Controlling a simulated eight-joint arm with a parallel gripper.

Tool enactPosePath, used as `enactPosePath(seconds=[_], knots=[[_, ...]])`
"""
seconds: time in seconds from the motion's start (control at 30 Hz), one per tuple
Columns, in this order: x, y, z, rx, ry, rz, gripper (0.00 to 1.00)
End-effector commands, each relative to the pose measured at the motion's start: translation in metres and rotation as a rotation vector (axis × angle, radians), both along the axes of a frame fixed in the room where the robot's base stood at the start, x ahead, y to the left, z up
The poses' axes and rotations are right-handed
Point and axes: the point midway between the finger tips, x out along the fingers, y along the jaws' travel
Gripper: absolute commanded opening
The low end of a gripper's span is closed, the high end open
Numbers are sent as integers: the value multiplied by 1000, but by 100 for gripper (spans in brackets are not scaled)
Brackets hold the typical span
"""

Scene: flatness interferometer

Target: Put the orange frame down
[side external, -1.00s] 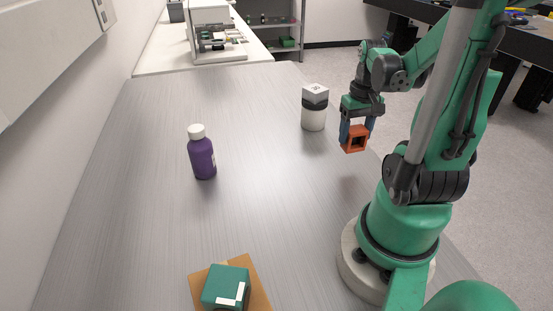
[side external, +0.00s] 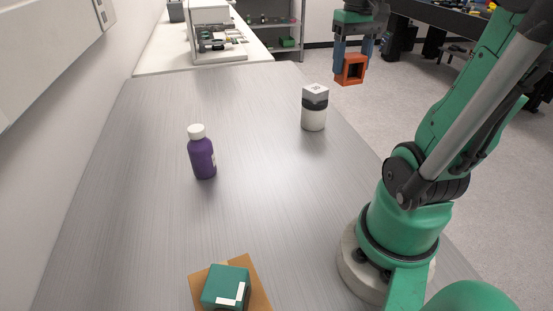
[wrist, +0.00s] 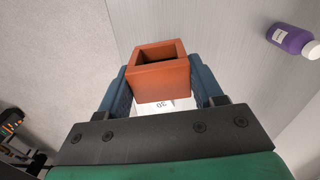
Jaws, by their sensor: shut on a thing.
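The orange frame (side external: 351,69) is a small square block with an open middle. My gripper (side external: 352,62) is shut on it and holds it in the air, high above the table's right edge in the side view. In the wrist view the frame (wrist: 160,75) sits between the two blue fingers of my gripper (wrist: 160,88). Part of a white surface with dark marks shows just below the frame there; the frame hides the rest of it.
A white jar with a black band and grey square top (side external: 314,108) stands near the table's right edge. A purple bottle (side external: 202,155) stands left of centre. A green box (side external: 226,287) lies on a brown board (side external: 258,290) in front. The grey table (side external: 130,220) is otherwise largely clear.

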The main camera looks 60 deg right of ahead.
Motion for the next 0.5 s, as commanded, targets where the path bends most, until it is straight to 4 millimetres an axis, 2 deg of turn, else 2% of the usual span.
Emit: enactPosePath(seconds=[0.03, 0.17, 0.3, 0.4, 0.5], knots=[[18, 7, -2, 0, 0, 58, 2], [69, 36, -8, 0, -1, 211, 2], [119, 83, -17, 0, -1, 377, 2], [145, 121, -23, 0, -1, 483, 2], [162, 155, -29, 0, -1, 569, 2]])
